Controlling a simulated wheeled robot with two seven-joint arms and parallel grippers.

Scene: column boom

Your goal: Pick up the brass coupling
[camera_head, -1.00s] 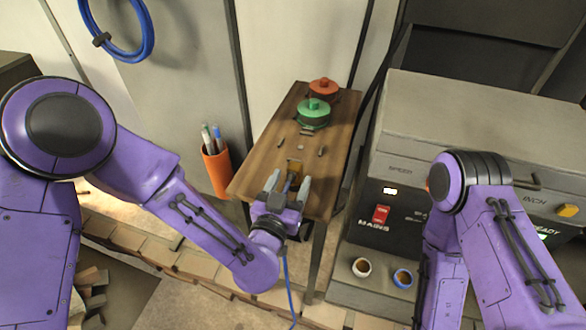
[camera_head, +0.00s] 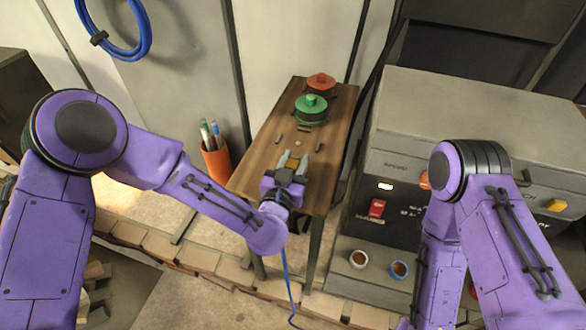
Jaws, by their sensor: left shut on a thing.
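My left gripper (camera_head: 294,160) is over the near half of the narrow wooden table (camera_head: 262,158), its fingers pointing to the table's far end. It is shut on a small brownish piece, which I take to be the brass coupling (camera_head: 293,164). The fingers hide most of that piece, and I cannot tell whether it still touches the table. My right arm stands at the right, in front of the grey machine; its gripper is not in view.
Small grey parts lie just beyond the gripper. A green lidded object (camera_head: 311,109) and a red one (camera_head: 320,84) stand at the table's far end. An orange pen cup (camera_head: 216,161) is left. Two small cups (camera_head: 358,259) (camera_head: 399,270) stand on the machine's (camera_head: 470,115) ledge.

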